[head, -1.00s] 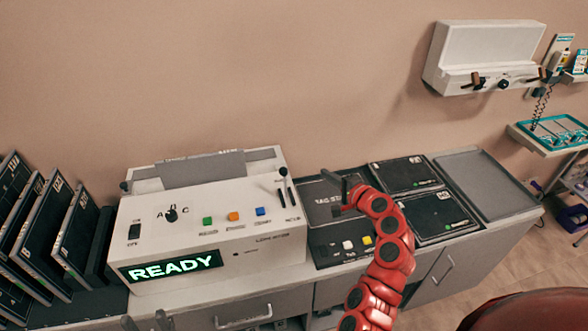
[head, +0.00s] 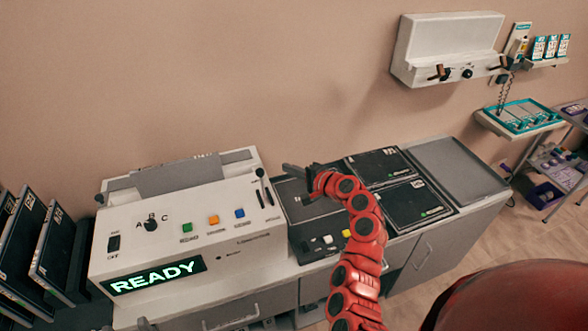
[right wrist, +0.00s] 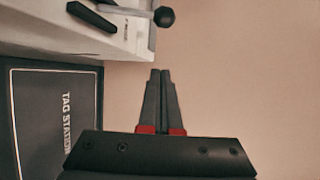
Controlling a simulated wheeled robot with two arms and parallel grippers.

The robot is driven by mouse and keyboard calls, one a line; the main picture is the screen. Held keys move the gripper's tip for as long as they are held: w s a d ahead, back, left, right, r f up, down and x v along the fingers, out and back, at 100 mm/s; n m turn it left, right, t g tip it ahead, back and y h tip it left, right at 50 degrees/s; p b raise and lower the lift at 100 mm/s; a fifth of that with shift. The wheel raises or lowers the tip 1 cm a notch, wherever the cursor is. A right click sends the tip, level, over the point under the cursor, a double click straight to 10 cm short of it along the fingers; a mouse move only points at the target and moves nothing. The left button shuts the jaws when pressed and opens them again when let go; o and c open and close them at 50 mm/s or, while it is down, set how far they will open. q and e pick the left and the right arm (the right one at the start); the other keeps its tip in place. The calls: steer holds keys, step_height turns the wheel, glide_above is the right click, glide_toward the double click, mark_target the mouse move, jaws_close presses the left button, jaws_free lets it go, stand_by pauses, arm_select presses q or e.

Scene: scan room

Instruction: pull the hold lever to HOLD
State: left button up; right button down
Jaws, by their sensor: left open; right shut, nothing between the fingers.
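A dark lever with a black ball knob (head: 260,173) stands at the right end of the white READY console (head: 190,235); its label is too small to read. The knob (right wrist: 164,16) and its shaft also show at the top of the right wrist view. My right gripper (head: 290,169) is just right of this lever, over the dark tag station panel. In the right wrist view its fingers (right wrist: 160,72) are shut and empty, pointing toward the knob with a gap between.
A white wall unit (head: 447,52) at upper right also carries dark levers. Dark panels (head: 415,205) and a grey tray (head: 455,170) lie right of the console. A teal tray (head: 522,117) is beyond. Dark upright cassettes (head: 52,245) stand at left.

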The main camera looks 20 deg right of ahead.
mark_target(262, 183)
steer(key=shift+w+a+f+p, duration=0.1)
steer(key=shift+w+a+p, duration=0.3)
steer(key=shift+a+p, duration=0.45)
steer(key=shift+w+a+f+p, duration=0.15)
steer(key=shift+w+a+p, duration=0.35)
steer(key=shift+a, duration=0.4)
steer(key=shift+w+a+f+p, duration=0.1)
steer(key=shift+w+a+p, duration=0.2)
steer(key=shift+a+p, duration=0.6)
